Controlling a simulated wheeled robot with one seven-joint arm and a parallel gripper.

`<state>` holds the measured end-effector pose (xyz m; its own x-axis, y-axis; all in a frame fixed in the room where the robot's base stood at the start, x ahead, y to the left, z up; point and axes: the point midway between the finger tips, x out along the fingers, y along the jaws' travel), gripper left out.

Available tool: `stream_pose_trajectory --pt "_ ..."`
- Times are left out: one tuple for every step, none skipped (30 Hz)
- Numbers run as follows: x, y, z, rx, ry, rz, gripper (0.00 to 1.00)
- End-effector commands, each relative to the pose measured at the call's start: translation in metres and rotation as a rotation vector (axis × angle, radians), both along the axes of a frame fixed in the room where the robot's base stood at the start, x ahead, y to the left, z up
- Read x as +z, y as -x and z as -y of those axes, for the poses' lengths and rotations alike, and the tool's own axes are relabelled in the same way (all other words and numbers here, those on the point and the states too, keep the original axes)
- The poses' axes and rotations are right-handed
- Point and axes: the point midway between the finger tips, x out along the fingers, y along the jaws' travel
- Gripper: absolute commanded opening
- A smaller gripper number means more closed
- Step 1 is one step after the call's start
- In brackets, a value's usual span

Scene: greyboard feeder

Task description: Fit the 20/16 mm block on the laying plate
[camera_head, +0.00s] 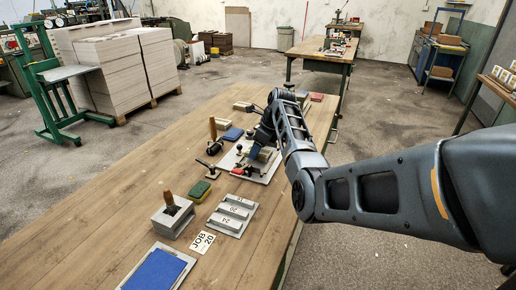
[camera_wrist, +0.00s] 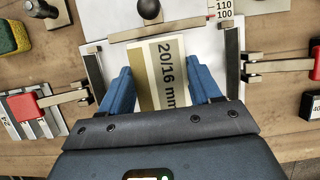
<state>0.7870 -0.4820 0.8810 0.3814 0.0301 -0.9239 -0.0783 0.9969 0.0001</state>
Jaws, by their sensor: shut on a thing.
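The 20/16 mm block (camera_wrist: 170,72) is pale with a tan band and its label shows in the wrist view. My gripper (camera_wrist: 163,84) has its blue fingers shut on the block's two sides. The laying plate (camera_wrist: 95,62) is a pale plate beneath and around the block. I cannot tell whether the block touches it. In the head view, my gripper (camera_head: 260,138) is over the laying plate (camera_head: 262,178), and the block there is mostly hidden by my arm. A metal bar (camera_wrist: 155,32) with a black knob lies beyond the block, and a metal strip (camera_wrist: 232,62) stands at its right.
Red-handled clamps (camera_wrist: 25,105) flank the plate. A numbered scale (camera_wrist: 223,9) is at the top. In the head view, a slotted rack (camera_head: 233,215), a JOB 20 card (camera_head: 203,242), a sponge (camera_head: 198,191), a tool box (camera_head: 173,219) and a blue pad (camera_head: 157,270) occupy the near table. Bare wood lies left.

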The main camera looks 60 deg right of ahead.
Motion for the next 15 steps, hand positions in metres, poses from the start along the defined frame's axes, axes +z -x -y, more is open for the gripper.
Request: stream_pose_trajectory --pt "0.0002 0.0 0.0001 0.0 0.0 0.0 0.32" --pt "0.0002 0.0 0.0001 0.0 0.0 0.0 0.32" --pt "0.0001 -0.0001 0.0001 0.0 0.0 0.0 0.32" --pt "0.0 -0.0001 0.0001 0.0 0.0 0.0 0.32" --pt "-0.0002 -0.0001 0.0001 0.0 0.0 0.0 0.32" --pt "-0.0005 0.0 0.0001 0.0 0.0 0.0 0.32" --pt "-0.0009 -0.0001 0.0001 0.0 0.0 0.0 0.32" --pt "-0.0015 -0.0001 0.0001 0.0 0.0 0.0 0.32" --pt "-0.0022 -0.0001 0.0001 0.0 0.0 0.0 0.32" --pt "-0.0029 -0.0001 0.0001 0.0 0.0 0.001 0.32" --pt "-0.0035 -0.0002 0.0001 0.0 0.0 0.001 0.32" --pt "-0.0044 -0.0002 0.0002 0.0 0.0 0.001 0.32" --pt "-0.005 -0.0002 0.0002 0.0 0.001 0.001 0.32" --pt "-0.0057 -0.0002 0.0003 0.0 0.001 0.001 0.32" --pt "-0.0066 -0.0003 0.0003 0.0 0.001 0.001 0.32"
